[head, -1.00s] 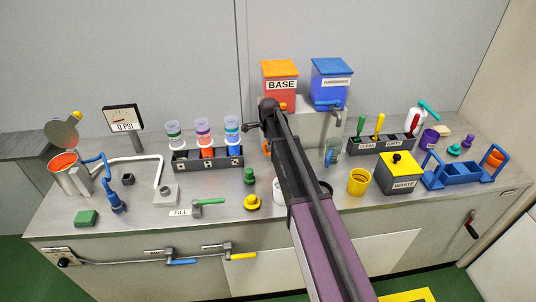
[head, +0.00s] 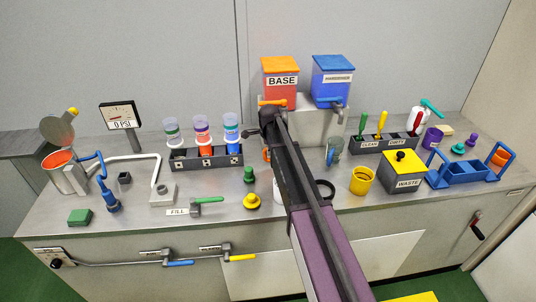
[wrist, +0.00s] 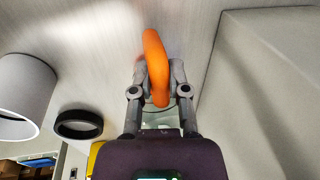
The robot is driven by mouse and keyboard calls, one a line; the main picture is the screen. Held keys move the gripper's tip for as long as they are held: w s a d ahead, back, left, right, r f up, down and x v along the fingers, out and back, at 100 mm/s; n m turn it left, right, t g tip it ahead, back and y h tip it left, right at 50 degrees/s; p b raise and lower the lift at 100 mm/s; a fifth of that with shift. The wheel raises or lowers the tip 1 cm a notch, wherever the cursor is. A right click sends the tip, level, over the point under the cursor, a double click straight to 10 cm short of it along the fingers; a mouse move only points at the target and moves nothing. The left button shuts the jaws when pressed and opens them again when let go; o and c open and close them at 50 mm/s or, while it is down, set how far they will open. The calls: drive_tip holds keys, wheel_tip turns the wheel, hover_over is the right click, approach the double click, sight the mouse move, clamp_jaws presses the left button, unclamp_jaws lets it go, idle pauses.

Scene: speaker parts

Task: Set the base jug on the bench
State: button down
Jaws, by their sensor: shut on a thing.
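The base jug's orange handle (wrist: 156,60) stands between the fingertips of my gripper (wrist: 158,90) in the wrist view, and the gripper is shut on it. The jug's body cannot be made out there. In the head view a small orange piece of the jug (head: 266,154) shows left of my arm, in front of the rack; my arm hides the rest and my fingers. I cannot tell whether the jug touches the bench (head: 225,217).
The BASE dispenser (head: 281,80) stands behind my arm. A black ring (head: 325,189), a yellow cup (head: 362,181) and the WASTE bin (head: 404,173) are to the right. The cup rack (head: 206,159) is left. A white cylinder (wrist: 25,95) shows in the wrist view.

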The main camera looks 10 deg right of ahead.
drive_tip(key=shift+f, duration=0.25)
drive_tip(key=c, duration=0.6)
unclamp_jaws()
drive_tip(key=shift+r, duration=0.1)
drive_tip(key=r+p, duration=0.4)
drive_tip(key=s+r+p, duration=0.1)
drive_tip(key=r+p, duration=0.3)
drive_tip(key=s+r+p, duration=0.1)
drive_tip(key=r+p, duration=0.2)
drive_tip(key=r, duration=0.1)
drive_tip(key=shift+s+a+p, duration=0.1)
drive_tip(key=shift+a+p, duration=0.05)
drive_tip(key=shift+p, duration=0.25)
idle(0.6)
